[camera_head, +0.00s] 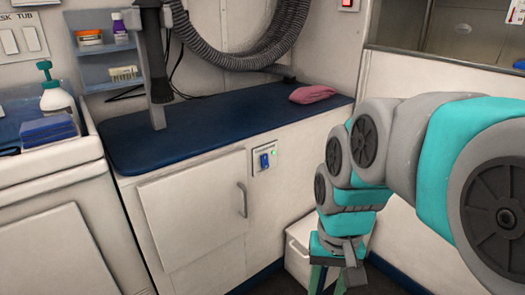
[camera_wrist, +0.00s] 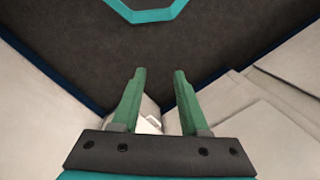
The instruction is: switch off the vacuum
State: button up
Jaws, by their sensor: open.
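A grey corrugated hose (camera_head: 235,58) loops on the wall above the table, near a dark upright nozzle (camera_head: 155,60). A red-lit switch (camera_head: 348,4) is cut off at the top edge. I cannot tell which switch belongs to the vacuum. My gripper (camera_wrist: 160,75) is open and empty, pointing down over the floor. In the head view it is low, right of the cabinet and apart from the blue switch.
A blue-topped table (camera_head: 220,112) with a pink cloth (camera_head: 312,93) covers the cabinet (camera_head: 195,215), whose handle (camera_head: 242,199) sticks out. A white box (camera_head: 297,255) stands on the floor beside my gripper. A tub (camera_head: 70,155) with a pump bottle (camera_head: 55,92) is at left.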

jog(key=w+r+m, duration=0.1)
jog(key=w+r, duration=0.1)
jog(key=w, duration=0.3)
jog(key=w+a+r+m+t, duration=0.1)
jog(key=w+r, duration=0.1)
jog(key=w, duration=0.2)
jog(key=w+r+m, duration=0.1)
jog(key=w+r, duration=0.1)
jog(key=w, duration=0.3)
jog(key=shift+w+a+r+y, duration=0.1)
jog(key=shift+w+a+y, duration=0.15)
jog(key=shift+w+y, duration=0.05)
grip_shut()
jog(key=w+r+m+t, duration=0.1)
jog(key=w+r+m, duration=0.2)
jog(key=w, duration=0.7)
jog(key=w+r+m+t+y, duration=0.1)
jog(key=w+r+m, duration=0.2)
jog(key=w, duration=0.7)
jog(key=shift+r+t+b, duration=0.25)
jog(key=shift+t+b, duration=0.1)
jog(key=shift+t, duration=0.05)
jog(key=shift+a, duration=0.1)
